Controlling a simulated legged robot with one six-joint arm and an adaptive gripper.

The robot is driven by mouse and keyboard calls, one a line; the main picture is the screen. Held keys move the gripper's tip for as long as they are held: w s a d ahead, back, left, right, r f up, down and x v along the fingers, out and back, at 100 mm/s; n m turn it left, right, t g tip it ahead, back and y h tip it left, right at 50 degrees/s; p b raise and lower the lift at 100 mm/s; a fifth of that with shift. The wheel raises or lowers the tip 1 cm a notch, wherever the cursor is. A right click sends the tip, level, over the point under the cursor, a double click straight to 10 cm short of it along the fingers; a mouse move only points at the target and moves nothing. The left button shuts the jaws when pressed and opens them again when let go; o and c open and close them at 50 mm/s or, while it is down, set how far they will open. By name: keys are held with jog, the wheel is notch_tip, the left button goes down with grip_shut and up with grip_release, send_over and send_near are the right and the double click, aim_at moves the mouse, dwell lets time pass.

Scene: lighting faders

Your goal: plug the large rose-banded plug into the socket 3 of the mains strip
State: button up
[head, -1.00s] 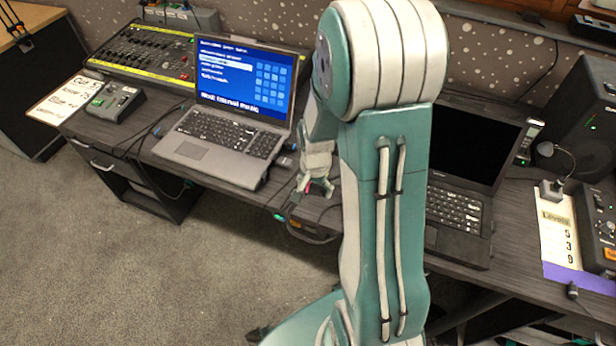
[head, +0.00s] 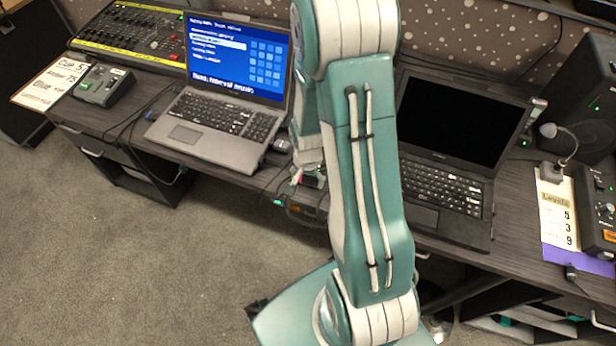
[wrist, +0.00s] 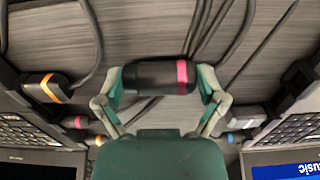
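The large rose-banded plug (wrist: 160,77), a thick black cylinder with a pink-red band near its right end, lies crosswise between the fingers of my gripper (wrist: 160,82) in the wrist view. The fingers are spread wide, one beside each end of the plug. They look very close to it, but I cannot tell whether they touch. In the head view, my gripper (head: 312,180) is low over the desk between the two laptops, mostly hidden behind my arm. I cannot make out the mains strip or socket 3 in either view.
An orange-banded plug (wrist: 50,88) and several smaller banded connectors lie nearby, with black cables crossing the desk. The left laptop (head: 215,130) and right laptop (head: 440,185) flank the gripper. A mixer (head: 125,40) and speaker (head: 590,95) stand farther out.

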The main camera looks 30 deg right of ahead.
jog(key=shift+d, duration=0.25)
jog(key=s+a+r+n+t, duration=0.1)
jog(key=s+a+r+n, duration=0.15)
jog(key=r, duration=0.95)
jog(key=s+a+r+n+t, duration=0.1)
jog(key=a+r+n+t, duration=0.15)
jog(key=r, duration=1.05)
jog(key=s+a+r+n+t, duration=0.2)
jog(key=s+a+r+n, duration=0.3)
jog(key=s+r, duration=0.2)
jog(key=shift+s+a+r, duration=0.3)
jog(key=shift+s+r, duration=0.05)
jog(key=shift+s, duration=0.5)
